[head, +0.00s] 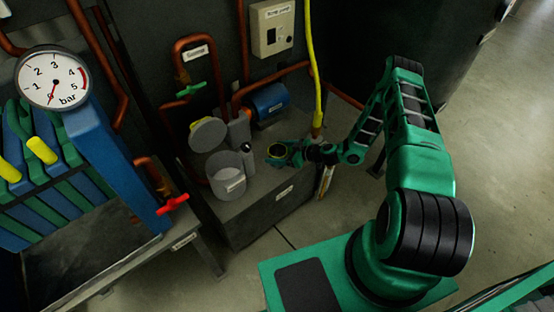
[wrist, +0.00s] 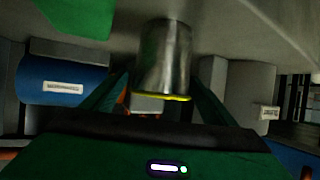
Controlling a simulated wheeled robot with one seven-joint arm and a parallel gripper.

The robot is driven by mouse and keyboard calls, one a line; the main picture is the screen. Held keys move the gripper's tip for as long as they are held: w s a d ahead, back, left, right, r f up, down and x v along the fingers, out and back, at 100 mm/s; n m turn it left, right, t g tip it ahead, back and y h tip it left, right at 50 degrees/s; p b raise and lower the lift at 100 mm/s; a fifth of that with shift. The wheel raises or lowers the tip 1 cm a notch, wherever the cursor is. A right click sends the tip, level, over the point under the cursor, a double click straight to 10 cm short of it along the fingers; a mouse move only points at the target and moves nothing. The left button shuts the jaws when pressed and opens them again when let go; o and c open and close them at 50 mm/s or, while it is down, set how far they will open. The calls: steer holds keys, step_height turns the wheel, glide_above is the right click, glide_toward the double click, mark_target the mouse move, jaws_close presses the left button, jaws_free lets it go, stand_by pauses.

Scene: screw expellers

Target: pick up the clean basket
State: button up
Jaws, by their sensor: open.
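A small metal cylinder with a yellow rim, which looks like the basket (wrist: 165,58), is straight ahead in the wrist view. In the head view the yellow-rimmed basket (head: 277,150) is at the end of my arm, above the grey bench. My gripper (head: 283,153) reaches in from the right at the basket. In the wrist view its green fingers (wrist: 160,88) are apart, one on each side of the basket. I cannot tell whether they touch it. The dark gripper body hides part of the space near the rim. No mark shows whether this basket is clean.
A dark bottle (head: 247,158) stands close by. A blue motor (head: 268,100) and copper pipes are behind. The floor at right is clear.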

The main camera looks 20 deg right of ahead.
steer(key=c, duration=1.2)
